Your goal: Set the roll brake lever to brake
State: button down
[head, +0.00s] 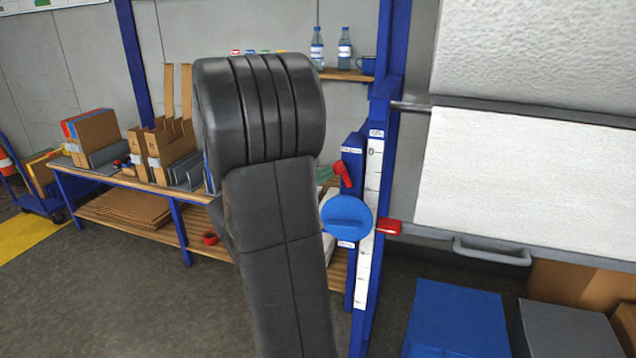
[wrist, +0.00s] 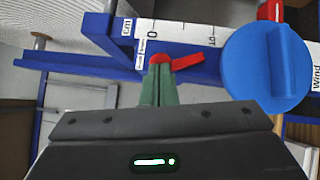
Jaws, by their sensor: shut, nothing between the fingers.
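The red roll brake lever (head: 342,172) sits on the upper part of the blue post, and its handle slants downward in the head view. In the wrist view the lever (wrist: 185,62) has its round hub at the left and its handle pointing right. A small white label (wrist: 140,54) is beside the hub, too small to read surely. My gripper (wrist: 159,72) has its green fingers shut and empty, with the tips right at the hub; I cannot tell whether they touch it. In the head view my dark arm hides most of the gripper, and only a green bit shows left of the lever.
A big blue knob (head: 347,218) is just below the lever, near a "Wind" label (wrist: 316,76). A white scale (head: 367,240) runs down the post, with a red block (head: 388,227) at its right. A white roll sheet (head: 525,170) hangs right; a workbench (head: 130,182) stands left.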

aim_at(337, 169)
jog(key=d+m+y+b, duration=0.1)
jog(key=b, duration=0.1)
jog(key=d+r+m+g+y+b, duration=0.1)
jog(key=m+b, duration=0.1)
jog(key=s+d+m+y+b, duration=0.1)
jog(key=m+b, duration=0.1)
jog(key=shift+d+r+g+y+b, duration=0.1)
jog(key=shift+r+g+y+b, duration=0.2)
jog(key=shift+g+y+b, duration=0.1)
jog(key=shift+d+r, duration=0.1)
jog(key=shift+r, duration=0.05)
